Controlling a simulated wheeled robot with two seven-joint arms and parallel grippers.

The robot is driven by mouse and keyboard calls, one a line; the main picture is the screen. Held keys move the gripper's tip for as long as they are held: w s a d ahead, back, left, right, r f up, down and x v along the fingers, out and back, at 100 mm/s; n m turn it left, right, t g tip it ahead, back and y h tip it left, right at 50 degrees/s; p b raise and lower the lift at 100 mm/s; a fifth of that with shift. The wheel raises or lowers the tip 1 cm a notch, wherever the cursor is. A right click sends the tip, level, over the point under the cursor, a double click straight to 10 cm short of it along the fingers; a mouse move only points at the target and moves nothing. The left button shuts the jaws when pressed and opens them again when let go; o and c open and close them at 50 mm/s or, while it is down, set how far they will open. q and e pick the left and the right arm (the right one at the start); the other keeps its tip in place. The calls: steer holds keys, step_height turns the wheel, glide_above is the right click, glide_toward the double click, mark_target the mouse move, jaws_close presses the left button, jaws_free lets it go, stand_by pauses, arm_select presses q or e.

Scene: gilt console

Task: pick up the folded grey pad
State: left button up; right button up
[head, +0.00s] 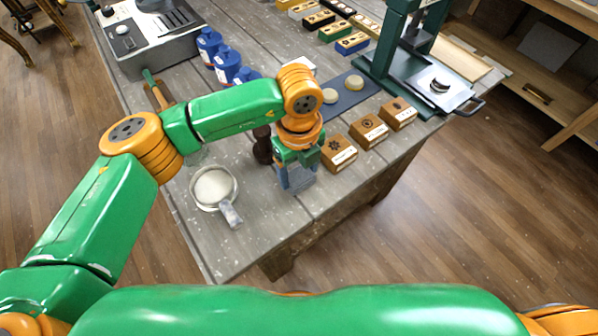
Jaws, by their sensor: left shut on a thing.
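My left gripper (297,172) points down over the near part of the grey plank table (262,232). It is shut on a small grey-blue thing (301,181), which looks like the folded grey pad. The fingers and wrist hide part of it. I cannot tell whether it touches the tabletop or hangs just above it. My right gripper is out of view.
A round pan of white stuff (213,186) stands left of the gripper. A dark brown turned piece (262,146) is close behind it. Wooden blocks (339,153) stand right. Blue bottles (227,66), a blue-grey mat (352,85) and a green press (396,40) lie farther back.

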arm_select(q)
step_height(320, 180, up, 2)
steer(key=shift+r+b, duration=0.25)
steer(key=shift+b, duration=0.1)
steer(key=s+a+r+b, duration=0.2)
steer(key=s+r+b, duration=0.3)
steer(key=s+r, duration=0.5)
steer(key=s, duration=0.4)
steer(key=shift+a+b, duration=0.3)
steer(key=shift+b, duration=0.05)
steer(key=o, duration=0.8)
steer(key=shift+r, duration=0.15)
steer(key=c, duration=0.7)
